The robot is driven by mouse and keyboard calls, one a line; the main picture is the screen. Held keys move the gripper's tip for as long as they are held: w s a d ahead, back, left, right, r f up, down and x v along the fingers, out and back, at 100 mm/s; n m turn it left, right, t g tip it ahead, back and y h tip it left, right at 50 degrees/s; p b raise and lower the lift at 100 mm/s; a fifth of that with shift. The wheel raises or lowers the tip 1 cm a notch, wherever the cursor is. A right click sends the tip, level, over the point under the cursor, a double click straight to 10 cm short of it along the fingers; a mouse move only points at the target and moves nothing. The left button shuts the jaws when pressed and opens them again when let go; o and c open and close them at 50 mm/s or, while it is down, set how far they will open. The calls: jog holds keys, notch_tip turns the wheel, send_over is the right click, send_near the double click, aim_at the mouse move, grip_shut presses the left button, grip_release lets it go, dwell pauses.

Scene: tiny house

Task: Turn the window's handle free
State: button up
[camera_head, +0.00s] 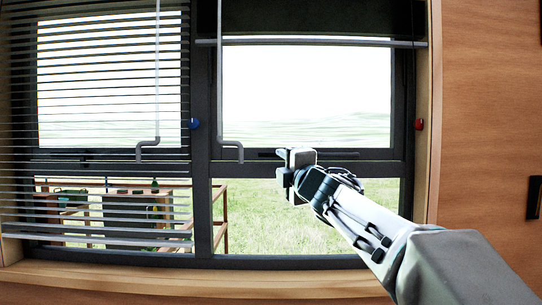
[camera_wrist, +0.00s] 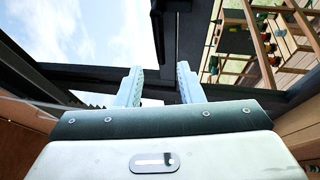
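The window (camera_head: 305,95) has a dark frame, with a large pane above a crossbar and a smaller pane below. A slim dark handle-like bar (camera_head: 267,154) lies along the crossbar under the right upper pane, partly hidden behind my gripper (camera_head: 291,160). My gripper is in front of this crossbar; whether it touches the bar cannot be told. In the wrist view, the two pale fingers of my gripper (camera_wrist: 159,78) stand apart with nothing seen between them. The dark frame (camera_wrist: 190,38) runs up the picture beyond the fingertips.
Slatted blinds (camera_head: 110,90) cover the left window. Grey hooked rods hang in front of the left window (camera_head: 148,147) and the right window (camera_head: 232,147). A blue knob (camera_head: 194,123) and a red knob (camera_head: 419,124) sit on the frame. A wooden wall (camera_head: 490,120) is at the right.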

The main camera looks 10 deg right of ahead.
aim_at(270, 156)
jog(key=p+x, duration=0.1)
jog(key=x, duration=0.5)
jog(key=shift+w, duration=0.3)
jog(key=shift+a, duration=0.1)
grip_shut()
